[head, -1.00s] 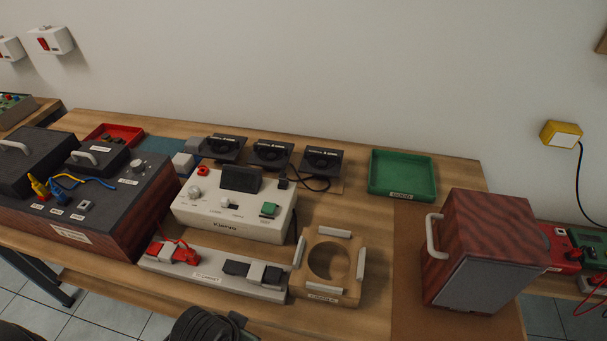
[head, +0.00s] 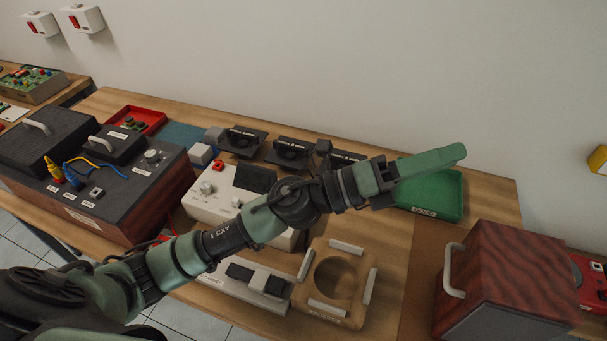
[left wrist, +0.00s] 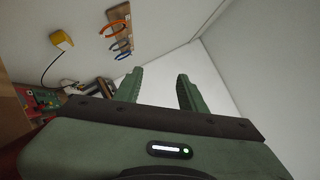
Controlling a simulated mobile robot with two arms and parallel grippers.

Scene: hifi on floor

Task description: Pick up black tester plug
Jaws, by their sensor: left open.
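A black plug-like piece (head: 240,272) lies in the long grey holder (head: 216,282) at the front of the bench, with black showing on both sides of a grey clip. I take it for the black tester plug. My left arm crosses above and hides the holder's left part and most of the red plug there. My left gripper (head: 452,158) is high over the green tray, well to the right of and above the black piece. In the left wrist view its two fingers (left wrist: 160,74) are apart with nothing between them. The right gripper is not in view.
The white tester (head: 218,190) stands behind my left arm. A wooden ring fixture (head: 350,312) sits right of the holder. The green tray (head: 448,200) and a red-brown cabinet (head: 515,275) are at the right; a dark-topped box (head: 140,185) is at the left.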

